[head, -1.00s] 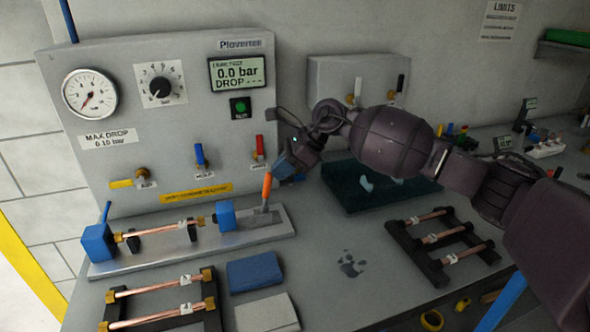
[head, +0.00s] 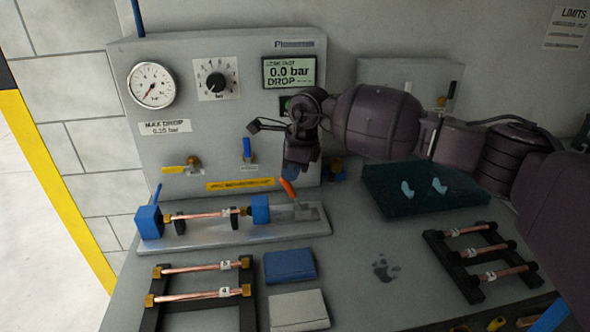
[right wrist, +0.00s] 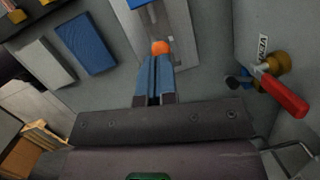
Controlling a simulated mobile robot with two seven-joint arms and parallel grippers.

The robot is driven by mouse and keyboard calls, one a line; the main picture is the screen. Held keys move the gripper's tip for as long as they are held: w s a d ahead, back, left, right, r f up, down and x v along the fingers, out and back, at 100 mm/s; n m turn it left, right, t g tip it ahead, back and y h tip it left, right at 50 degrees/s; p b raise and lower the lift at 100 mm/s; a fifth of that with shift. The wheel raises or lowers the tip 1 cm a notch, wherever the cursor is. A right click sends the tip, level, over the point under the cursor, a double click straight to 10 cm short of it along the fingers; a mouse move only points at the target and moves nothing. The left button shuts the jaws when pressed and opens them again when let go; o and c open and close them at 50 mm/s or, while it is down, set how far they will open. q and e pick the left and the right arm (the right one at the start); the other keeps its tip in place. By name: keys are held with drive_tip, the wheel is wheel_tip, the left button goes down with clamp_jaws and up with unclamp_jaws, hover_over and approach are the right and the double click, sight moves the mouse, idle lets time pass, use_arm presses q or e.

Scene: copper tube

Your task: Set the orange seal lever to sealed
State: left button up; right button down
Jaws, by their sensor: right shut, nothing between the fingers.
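The orange seal lever (head: 289,188) stands on the right end of the metal test fixture (head: 190,241), its handle tilted up to the left. Its orange tip (right wrist: 160,47) shows just beyond my fingertips in the right wrist view. My right gripper (head: 294,172) is shut and empty, with blue fingers (right wrist: 155,78) pointing down just above the lever's tip. I cannot tell whether they touch it. A copper tube (head: 212,214) lies in the fixture between two blue end blocks (head: 149,222). My left gripper is not in view.
Behind stands the panel with gauge (head: 151,85), dial and display (head: 289,72). A red-handled vent valve (right wrist: 283,97) is close to the right of my gripper. Tube racks stand front left (head: 205,298) and right (head: 480,262). Blue (head: 290,266) and pale pads lie in front.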

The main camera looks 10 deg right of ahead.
drive_tip(key=shift+a+r, duration=0.1)
idle(0.5)
drive_tip(key=shift+r, duration=0.2)
drive_tip(key=p+v, duration=0.4)
drive_tip(key=v, duration=0.5)
drive_tip(key=shift+a+r+p, duration=0.15)
drive_tip(key=shift+r+p, duration=0.15)
drive_tip(key=shift+s, duration=0.1)
